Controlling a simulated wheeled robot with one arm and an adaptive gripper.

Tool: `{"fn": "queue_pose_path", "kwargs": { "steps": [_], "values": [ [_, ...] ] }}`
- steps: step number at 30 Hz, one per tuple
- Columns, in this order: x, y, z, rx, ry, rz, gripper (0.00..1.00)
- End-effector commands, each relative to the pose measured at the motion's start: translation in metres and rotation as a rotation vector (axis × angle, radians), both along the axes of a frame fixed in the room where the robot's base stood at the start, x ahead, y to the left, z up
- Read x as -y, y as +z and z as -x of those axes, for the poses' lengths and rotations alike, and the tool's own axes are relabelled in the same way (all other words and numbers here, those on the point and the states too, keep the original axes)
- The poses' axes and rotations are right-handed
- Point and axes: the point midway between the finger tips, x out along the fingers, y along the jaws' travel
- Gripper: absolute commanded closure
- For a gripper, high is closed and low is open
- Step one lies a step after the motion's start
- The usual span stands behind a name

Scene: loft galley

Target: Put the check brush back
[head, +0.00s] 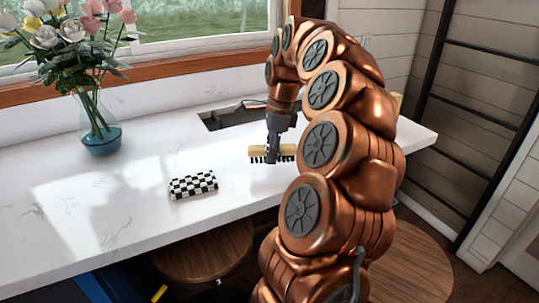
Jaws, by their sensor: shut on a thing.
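My gripper (272,147) is shut on a yellow-backed brush (287,150) with dark bristles pointing down. The brush is level, at or just above the white counter; I cannot tell whether its bristles touch. The fingers hide its middle. A black-and-white checked block (193,185) lies flat on the counter, left of and nearer than my gripper, apart from it. I see no bristles on the checked block.
A sink opening (232,116) is in the counter behind my gripper. A blue glass vase (101,138) of flowers stands at the back left. Round wooden stools (205,252) stand at the front. The counter (125,200) is clear around the checked block.

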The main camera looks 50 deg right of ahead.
Motion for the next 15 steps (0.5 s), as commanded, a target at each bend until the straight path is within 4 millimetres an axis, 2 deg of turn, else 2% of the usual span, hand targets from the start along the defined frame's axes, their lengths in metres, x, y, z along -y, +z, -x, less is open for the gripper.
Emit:
{"fn": "queue_pose_path", "kwargs": {
  "steps": [6, 15],
  "values": [
    [0.009, 0.0, -0.015, 0.001, 0.0, 0.001, 0.97],
    [0.009, -0.011, -0.016, -0.003, 0.001, -0.004, 0.97]
  ]
}}
